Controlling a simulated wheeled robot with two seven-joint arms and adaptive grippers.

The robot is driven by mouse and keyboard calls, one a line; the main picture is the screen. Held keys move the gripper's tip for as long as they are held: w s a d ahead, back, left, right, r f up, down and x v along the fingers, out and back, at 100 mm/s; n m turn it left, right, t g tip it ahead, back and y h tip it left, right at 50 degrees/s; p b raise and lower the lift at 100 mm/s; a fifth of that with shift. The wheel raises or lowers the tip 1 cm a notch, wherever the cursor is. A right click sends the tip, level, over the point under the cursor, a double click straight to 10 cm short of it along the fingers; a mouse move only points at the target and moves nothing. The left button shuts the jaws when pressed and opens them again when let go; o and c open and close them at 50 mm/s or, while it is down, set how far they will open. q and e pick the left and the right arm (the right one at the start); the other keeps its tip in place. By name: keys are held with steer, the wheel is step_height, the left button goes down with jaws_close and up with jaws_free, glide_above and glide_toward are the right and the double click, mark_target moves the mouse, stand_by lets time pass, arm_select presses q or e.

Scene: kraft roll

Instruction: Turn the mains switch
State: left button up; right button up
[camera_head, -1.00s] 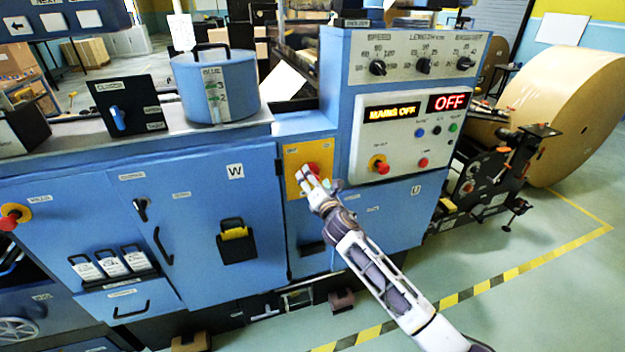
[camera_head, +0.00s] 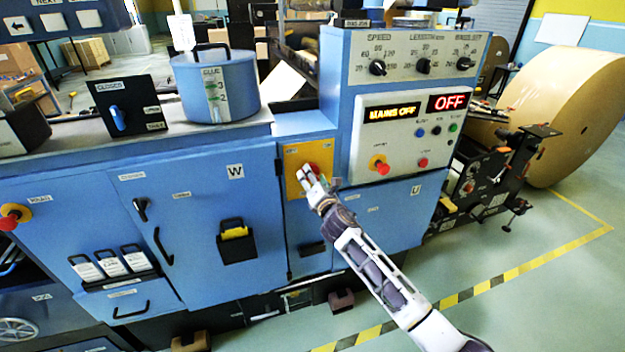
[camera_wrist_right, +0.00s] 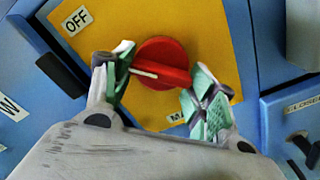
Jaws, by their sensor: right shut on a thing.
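The mains switch is a red round knob (camera_wrist_right: 163,64) with a white pointer line, on a yellow plate (camera_wrist_right: 215,20). In the wrist view its line points left, below the OFF label (camera_wrist_right: 77,20); another label at the plate's lower edge is partly hidden. My right gripper (camera_wrist_right: 160,88) is shut on the knob, one finger on each side. In the head view the gripper (camera_head: 309,177) covers part of the switch (camera_head: 314,168). The display (camera_head: 393,114) reads MAINS OFF. My left gripper is out of view.
A control panel (camera_head: 436,148) with a red mushroom button (camera_head: 379,164) is right of the plate. Blue cabinet doors (camera_head: 195,215) with handles are left. A glue pot (camera_head: 214,85) stands on the ledge above. A big kraft roll (camera_head: 565,110) is at the right.

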steer(key=shift+m, duration=0.5)
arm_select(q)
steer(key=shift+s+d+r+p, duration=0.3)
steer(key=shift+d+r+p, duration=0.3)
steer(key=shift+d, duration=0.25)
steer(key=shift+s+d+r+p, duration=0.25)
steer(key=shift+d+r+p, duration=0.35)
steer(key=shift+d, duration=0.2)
arm_select(e)
steer(key=shift+r+m, duration=0.15)
steer(key=shift+m, duration=4.15)
steer(key=shift+r+m, duration=0.1)
steer(key=shift+m, duration=4.2)
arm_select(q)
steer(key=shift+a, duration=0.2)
arm_select(e)
steer(key=o, duration=0.7)
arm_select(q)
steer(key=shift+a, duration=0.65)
arm_select(e)
steer(key=o, duration=0.3)
steer(key=shift+r, duration=0.1)
